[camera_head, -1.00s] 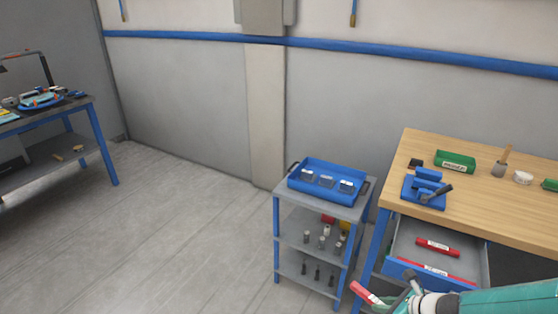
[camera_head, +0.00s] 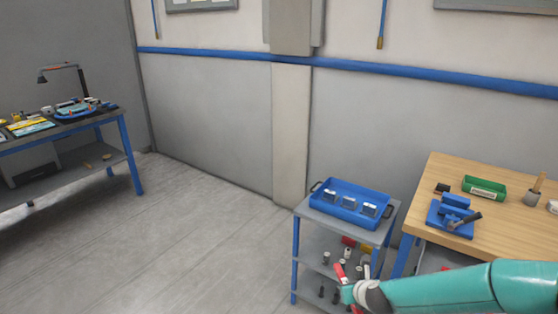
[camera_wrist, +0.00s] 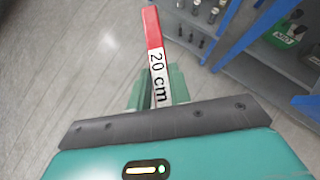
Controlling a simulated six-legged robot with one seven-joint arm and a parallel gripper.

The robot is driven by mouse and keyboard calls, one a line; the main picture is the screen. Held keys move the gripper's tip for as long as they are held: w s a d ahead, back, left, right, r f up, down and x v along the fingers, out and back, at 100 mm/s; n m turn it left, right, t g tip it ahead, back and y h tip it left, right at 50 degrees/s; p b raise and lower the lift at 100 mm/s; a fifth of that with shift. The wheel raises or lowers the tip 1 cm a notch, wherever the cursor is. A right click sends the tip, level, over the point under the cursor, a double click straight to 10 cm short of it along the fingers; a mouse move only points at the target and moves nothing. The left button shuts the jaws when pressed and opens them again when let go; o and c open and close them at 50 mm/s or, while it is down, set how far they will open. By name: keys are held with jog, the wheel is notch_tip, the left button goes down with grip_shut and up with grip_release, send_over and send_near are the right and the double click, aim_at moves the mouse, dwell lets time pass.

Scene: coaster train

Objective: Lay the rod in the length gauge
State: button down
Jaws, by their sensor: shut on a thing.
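The red rod (camera_wrist: 154,30) is in my gripper (camera_wrist: 156,92), which is shut on it. A white label on the rod reads "20 cm". The rod's far end points away from the gripper and is free in the air. In the head view the rod (camera_head: 340,271) shows as a short red piece at my gripper (camera_head: 350,290), in front of the grey trolley. I cannot tell for sure which thing is the length gauge.
A grey trolley (camera_head: 306,206) with a blue tray (camera_head: 330,200) stands in the middle right. A wooden bench (camera_head: 500,235) on the right carries a blue fixture (camera_head: 455,203) and a green bin (camera_head: 484,188). Another table (camera_head: 65,128) stands at the left. The floor between is clear.

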jog(key=w+a+r+m+h, duration=0.2)
jog(key=w+a, duration=0.2)
jog(key=a, duration=0.2)
jog(key=s+f, duration=0.4)
jog(key=f, duration=0.1)
jog(key=shift+s+d+f, duration=0.3)
jog(key=shift+f, duration=0.1)
